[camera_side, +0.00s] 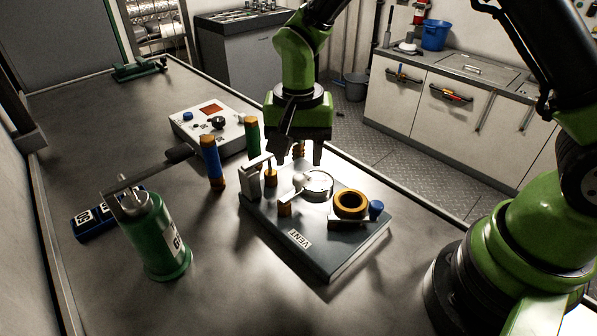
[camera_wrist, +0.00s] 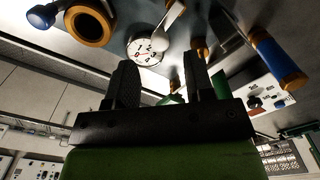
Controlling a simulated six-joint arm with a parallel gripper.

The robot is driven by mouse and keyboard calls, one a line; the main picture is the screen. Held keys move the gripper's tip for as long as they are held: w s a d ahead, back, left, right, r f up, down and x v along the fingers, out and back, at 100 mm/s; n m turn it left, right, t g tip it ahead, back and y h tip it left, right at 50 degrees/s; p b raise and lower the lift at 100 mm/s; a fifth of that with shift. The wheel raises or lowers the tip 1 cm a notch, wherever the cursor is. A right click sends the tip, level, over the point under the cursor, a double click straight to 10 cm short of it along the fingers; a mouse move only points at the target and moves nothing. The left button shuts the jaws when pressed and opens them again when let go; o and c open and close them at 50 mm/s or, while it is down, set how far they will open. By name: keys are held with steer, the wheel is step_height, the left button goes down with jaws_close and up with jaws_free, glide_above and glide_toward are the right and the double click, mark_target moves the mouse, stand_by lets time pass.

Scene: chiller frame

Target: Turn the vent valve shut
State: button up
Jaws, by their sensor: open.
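A dark plate labelled VENT (camera_side: 299,239) lies on the bench and carries the vent fittings. On it are a round white dial (camera_side: 318,182), a pale lever-like piece (camera_side: 293,190) beside the dial, and an orange ring (camera_side: 351,204) with a blue knob (camera_side: 376,208) next to it. I cannot tell for sure which part is the valve handle. The dial (camera_wrist: 148,50) and orange ring (camera_wrist: 88,24) also show in the wrist view. My gripper (camera_side: 299,157) points down above the plate's far side, behind the dial.
An upright grey block (camera_side: 250,182) and small brass posts (camera_side: 271,174) stand at the plate's left. Blue (camera_side: 212,162) and green (camera_side: 252,135) handles stand further left, by a white control box (camera_side: 190,131). A green cylinder (camera_side: 159,243) stands front left.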

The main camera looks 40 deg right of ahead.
mark_target(299, 177)
steer(key=shift+f, duration=2.35)
steer(key=shift+c, duration=0.4)
jaws_close()
